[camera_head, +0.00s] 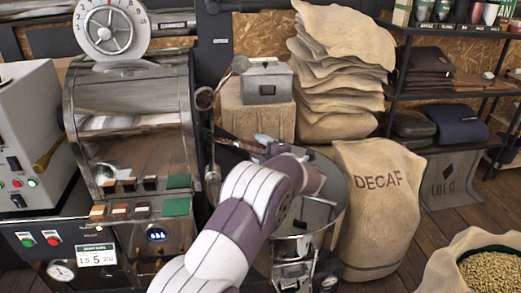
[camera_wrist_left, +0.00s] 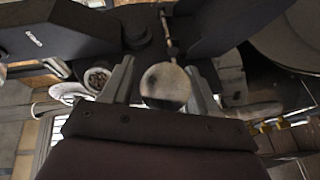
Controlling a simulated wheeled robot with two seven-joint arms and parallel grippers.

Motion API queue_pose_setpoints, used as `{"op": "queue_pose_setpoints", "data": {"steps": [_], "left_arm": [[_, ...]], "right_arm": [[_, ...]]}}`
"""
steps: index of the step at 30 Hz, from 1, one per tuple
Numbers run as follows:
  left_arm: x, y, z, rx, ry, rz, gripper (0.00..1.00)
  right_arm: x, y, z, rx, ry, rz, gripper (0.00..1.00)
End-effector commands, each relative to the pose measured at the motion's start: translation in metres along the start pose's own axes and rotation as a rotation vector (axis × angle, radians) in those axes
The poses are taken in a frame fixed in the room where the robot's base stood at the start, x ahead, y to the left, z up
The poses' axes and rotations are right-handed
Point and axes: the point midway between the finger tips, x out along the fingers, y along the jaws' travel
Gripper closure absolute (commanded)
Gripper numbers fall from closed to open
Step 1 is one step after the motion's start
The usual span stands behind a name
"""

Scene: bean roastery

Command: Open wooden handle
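A pale round knob (camera_wrist_left: 165,87) on a thin stem shows in the left wrist view. It appears between the two fingers of my left gripper (camera_wrist_left: 160,88), with a gap on each side. The fingers are apart, and no contact shows. I cannot tell how far beyond the fingertips the knob is. In the head view my left arm reaches up to the roaster front beside the round cooling bin (camera_head: 335,212), and its wrist hides much of the gripper. A brown wooden-looking handle (camera_head: 47,153) sticks out from the white control box at the left. My right gripper is not in view.
The metal roaster drum (camera_head: 130,125) stands left of my arm. A DECAF sack (camera_head: 378,205) stands close to the bin's right side. Stacked sacks (camera_head: 335,75) are behind, and an open bean sack (camera_head: 465,265) is at lower right. Some wooden floor is free between them.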

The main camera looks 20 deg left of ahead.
Motion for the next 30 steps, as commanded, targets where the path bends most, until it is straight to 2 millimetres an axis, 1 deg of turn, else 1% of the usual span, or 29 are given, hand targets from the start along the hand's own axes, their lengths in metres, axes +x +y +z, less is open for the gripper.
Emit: {"op": "queue_pose_setpoints", "data": {"steps": [3, 5, 8, 12, 15, 19, 21, 24, 30], "left_arm": [[-0.001, 0.000, 0.000, 0.000, 0.000, 0.000, 0.41], [-0.007, -0.001, 0.001, 0.000, -0.002, 0.000, 0.41], [-0.027, -0.002, 0.001, 0.001, -0.004, 0.001, 0.41], [-0.067, -0.002, 0.002, -0.001, -0.005, 0.001, 0.41], [-0.092, -0.002, 0.001, 0.000, -0.004, 0.001, 0.41], [-0.116, -0.001, 0.001, 0.000, -0.002, 0.001, 0.41], [-0.123, -0.001, 0.001, 0.000, -0.002, 0.001, 0.41], [-0.127, 0.000, 0.000, 0.000, 0.000, 0.000, 0.41], [-0.127, 0.000, 0.000, 0.000, 0.000, 0.000, 0.41]], "right_arm": [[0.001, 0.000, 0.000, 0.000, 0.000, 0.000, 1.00], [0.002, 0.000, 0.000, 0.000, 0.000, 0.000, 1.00], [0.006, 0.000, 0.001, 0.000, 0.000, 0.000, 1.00], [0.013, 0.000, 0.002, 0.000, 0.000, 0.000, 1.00], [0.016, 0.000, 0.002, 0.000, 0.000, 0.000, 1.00], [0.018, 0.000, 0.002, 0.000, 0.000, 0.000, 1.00], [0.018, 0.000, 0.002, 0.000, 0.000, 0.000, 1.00], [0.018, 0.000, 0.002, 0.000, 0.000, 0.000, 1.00], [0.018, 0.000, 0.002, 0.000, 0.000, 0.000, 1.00]]}}
